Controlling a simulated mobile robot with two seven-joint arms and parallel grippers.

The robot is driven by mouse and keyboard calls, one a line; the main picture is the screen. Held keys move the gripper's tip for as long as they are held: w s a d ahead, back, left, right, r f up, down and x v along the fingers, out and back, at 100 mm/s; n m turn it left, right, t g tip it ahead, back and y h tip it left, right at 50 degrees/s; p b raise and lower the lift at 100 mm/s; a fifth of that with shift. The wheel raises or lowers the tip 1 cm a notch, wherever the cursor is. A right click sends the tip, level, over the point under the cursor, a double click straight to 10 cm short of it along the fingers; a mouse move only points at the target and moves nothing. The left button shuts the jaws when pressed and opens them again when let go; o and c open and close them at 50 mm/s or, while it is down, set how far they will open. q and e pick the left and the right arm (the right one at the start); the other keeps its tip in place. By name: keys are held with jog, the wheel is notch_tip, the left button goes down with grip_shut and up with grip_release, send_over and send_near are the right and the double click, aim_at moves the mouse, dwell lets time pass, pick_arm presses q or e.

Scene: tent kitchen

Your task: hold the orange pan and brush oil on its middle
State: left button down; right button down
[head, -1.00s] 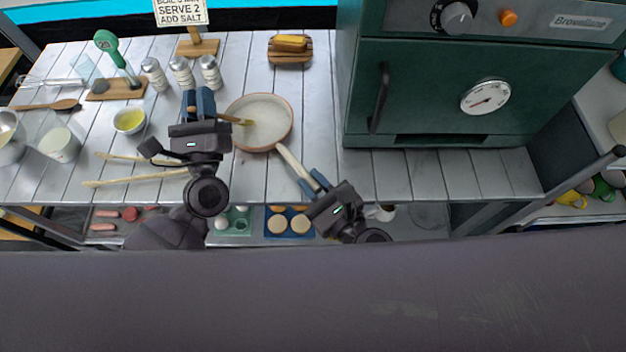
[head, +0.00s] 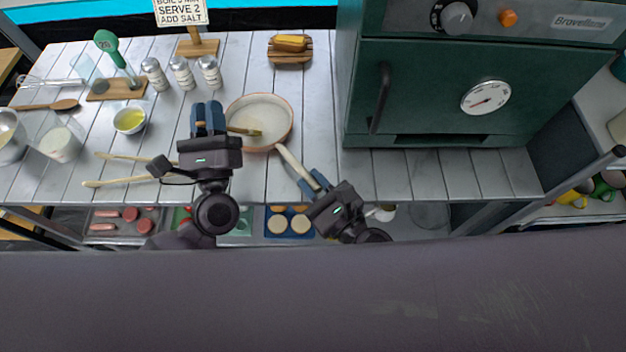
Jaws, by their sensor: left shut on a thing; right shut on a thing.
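The orange pan (head: 272,107) stands on the table in the middle, with an orange rim and a pale inside. Its cream handle (head: 292,161) points down and right. My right gripper (head: 314,186) is shut on the end of that handle. My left gripper (head: 208,119) is shut on the brush (head: 245,131), at the pan's left side. The brush's bristle end lies over the left-middle part of the pan; I cannot tell whether it touches the surface. A small white bowl of yellow oil (head: 130,120) stands to the left.
Three shakers (head: 182,74) stand behind my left gripper. A corn dish (head: 290,48) sits behind the pan. A green oven (head: 440,90) stands to the right. Wooden sticks (head: 120,182) lie at front left. The table right of the pan handle is clear.

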pick_arm(q)
jog(key=shift+s+d, duration=0.5)
jog(key=shift+s, duration=0.2)
jog(key=shift+w+a, duration=1.8)
jog(key=shift+w, duration=2.15)
jog(key=shift+s+d+f, duration=0.1)
jog(key=shift+s+d, duration=1.9)
jog(key=shift+d, duration=0.05)
jog(key=shift+w+d, duration=0.3)
jog(key=shift+w, duration=0.35)
jog(key=shift+w+a, duration=0.45)
jog(key=shift+w, duration=0.3)
jog(key=shift+w+a, duration=0.45)
jog(key=shift+w, duration=0.25)
